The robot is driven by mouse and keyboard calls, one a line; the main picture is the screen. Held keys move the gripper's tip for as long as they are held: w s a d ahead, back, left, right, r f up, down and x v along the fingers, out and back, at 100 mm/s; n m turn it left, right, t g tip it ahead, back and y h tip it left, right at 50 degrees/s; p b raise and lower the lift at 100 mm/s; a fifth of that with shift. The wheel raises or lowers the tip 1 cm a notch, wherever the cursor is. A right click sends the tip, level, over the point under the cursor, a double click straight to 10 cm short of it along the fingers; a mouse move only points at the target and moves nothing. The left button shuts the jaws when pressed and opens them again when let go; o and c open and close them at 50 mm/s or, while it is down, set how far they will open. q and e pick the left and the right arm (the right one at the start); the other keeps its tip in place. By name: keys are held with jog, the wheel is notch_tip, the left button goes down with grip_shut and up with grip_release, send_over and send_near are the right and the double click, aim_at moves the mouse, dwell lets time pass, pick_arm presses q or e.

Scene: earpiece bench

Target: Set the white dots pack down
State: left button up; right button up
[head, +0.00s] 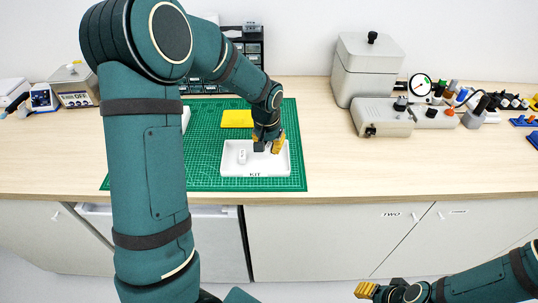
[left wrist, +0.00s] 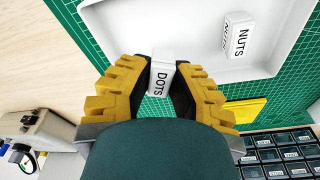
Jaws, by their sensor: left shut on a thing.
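My left gripper (head: 268,145) is over the right part of the white tray marked KIT (head: 275,172). In the left wrist view its two yellow-backed fingers are shut on the white dots pack (left wrist: 160,78), with the word DOTS facing the camera. The gripper mostly hides this pack in the head view. I cannot tell whether the pack touches the tray floor.
The tray lies on a green cutting mat (head: 203,150). A yellow item (head: 237,118) lies behind it. Dark labelled drawers (head: 252,47) stand at the back. Grey boxes (head: 368,70) and several small parts are to the right. Bare bench (head: 325,150) lies between.

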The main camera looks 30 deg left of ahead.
aim_at(269, 159)
pick_arm(q)
jog(key=shift+f+b, duration=0.3)
jog(key=shift+f, duration=1.5)
jog(key=shift+f, duration=0.15)
jog(key=o, duration=0.8)
jog(key=shift+r, duration=0.3)
jog(key=r, duration=0.4)
jog(key=s+r+p, duration=0.1)
jog(key=r, duration=0.2)
jog(key=s+r+p, duration=0.1)
jog(key=r, duration=0.3)
jog(key=shift+d+r, duration=0.2)
jog(key=shift+r, duration=0.15)
